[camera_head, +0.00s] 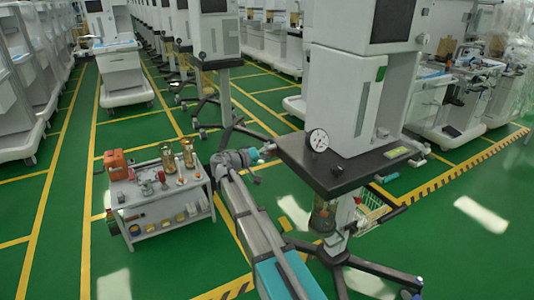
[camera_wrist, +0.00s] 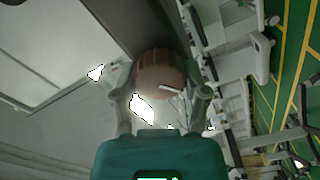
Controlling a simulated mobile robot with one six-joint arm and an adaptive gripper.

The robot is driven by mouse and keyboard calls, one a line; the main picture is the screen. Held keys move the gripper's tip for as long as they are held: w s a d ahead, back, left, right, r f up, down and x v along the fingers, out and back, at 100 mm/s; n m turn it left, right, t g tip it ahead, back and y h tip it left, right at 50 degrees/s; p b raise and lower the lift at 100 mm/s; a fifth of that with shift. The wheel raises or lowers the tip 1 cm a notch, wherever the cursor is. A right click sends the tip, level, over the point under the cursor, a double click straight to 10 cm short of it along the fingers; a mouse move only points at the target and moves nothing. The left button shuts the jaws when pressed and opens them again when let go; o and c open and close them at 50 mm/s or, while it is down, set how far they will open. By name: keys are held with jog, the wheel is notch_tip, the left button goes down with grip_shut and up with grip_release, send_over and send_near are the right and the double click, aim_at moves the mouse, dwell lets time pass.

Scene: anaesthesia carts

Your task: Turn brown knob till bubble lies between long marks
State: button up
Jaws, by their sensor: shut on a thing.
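The brown knob (camera_wrist: 158,72) shows in the wrist view, round and ribbed, with a pale line near its lower right edge. My gripper (camera_wrist: 162,94) has one finger on each side of it and is shut on it. In the head view my gripper (camera_head: 266,151) is at the left edge of the dark shelf of the near cart (camera_head: 345,168); the knob cannot be made out there. No bubble or long marks can be made out in either view.
A round white dial (camera_head: 318,140) stands on the cart's shelf. A low grey trolley (camera_head: 150,202) with an orange box (camera_head: 115,163) and brass-coloured parts stands to the left. Cart legs (camera_head: 365,265) spread over the green floor at the lower right.

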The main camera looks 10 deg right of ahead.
jog(key=shift+s+d, duration=0.15)
dwell(0.3)
jog(key=o, duration=1.2)
jog(key=shift+c, duration=0.2)
jog(key=shift+n, duration=0.3)
jog(key=shift+a, duration=0.55)
jog(key=v, duration=1.1)
